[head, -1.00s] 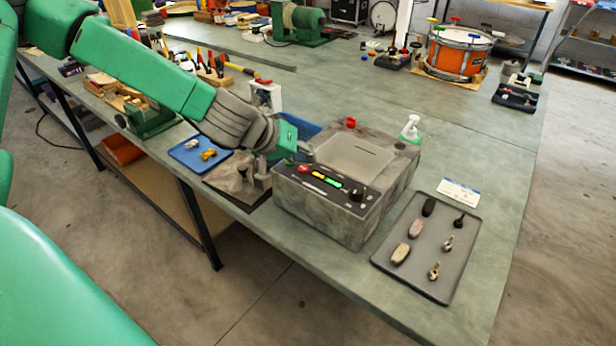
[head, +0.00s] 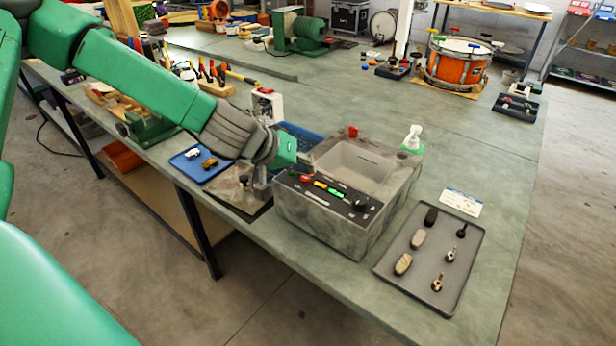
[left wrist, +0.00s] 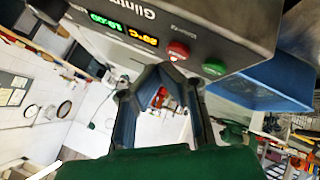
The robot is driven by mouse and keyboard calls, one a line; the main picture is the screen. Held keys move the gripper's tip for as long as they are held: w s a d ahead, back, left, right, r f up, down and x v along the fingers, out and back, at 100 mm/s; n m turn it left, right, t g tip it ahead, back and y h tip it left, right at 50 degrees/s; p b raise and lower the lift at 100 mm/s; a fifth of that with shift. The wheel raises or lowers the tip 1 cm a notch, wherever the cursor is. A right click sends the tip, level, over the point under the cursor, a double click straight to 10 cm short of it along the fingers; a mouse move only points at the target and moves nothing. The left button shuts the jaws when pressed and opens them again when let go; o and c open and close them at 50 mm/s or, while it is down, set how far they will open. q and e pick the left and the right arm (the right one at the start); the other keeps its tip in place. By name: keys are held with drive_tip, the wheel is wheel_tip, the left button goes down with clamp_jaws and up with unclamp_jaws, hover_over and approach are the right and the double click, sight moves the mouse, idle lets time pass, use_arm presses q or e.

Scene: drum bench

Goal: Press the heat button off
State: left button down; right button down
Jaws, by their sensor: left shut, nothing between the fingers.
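A grey speckled box-shaped machine (head: 325,228) with an open basin stands on the bench. Its sloped dark front panel carries a red button (head: 305,179), an orange and green display (head: 328,189) and a black knob (head: 359,203). In the left wrist view the panel appears upside down, with the red button (left wrist: 178,51), a green button (left wrist: 214,67) and the lit display (left wrist: 122,30). The small labels are unreadable. My left gripper (head: 264,180) is shut and empty at the panel's left end. Its fingertips (left wrist: 160,70) appear close to the red button; contact is unclear. My right gripper is out of view.
A grey tray (head: 435,262) with several small parts lies right of the machine. A white bottle (head: 413,137) stands at its back right corner. A blue basket (head: 300,137) is behind the gripper.

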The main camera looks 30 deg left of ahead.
use_arm(q)
drive_tip(key=shift+a+f, duration=0.15)
drive_tip(key=shift+a, duration=0.4)
drive_tip(key=shift+d+f+b, duration=0.15)
drive_tip(key=shift+d+b, duration=0.2)
drive_tip(key=shift+d, duration=0.65)
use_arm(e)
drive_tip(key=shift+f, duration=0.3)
use_arm(q)
drive_tip(key=shift+a, duration=0.15)
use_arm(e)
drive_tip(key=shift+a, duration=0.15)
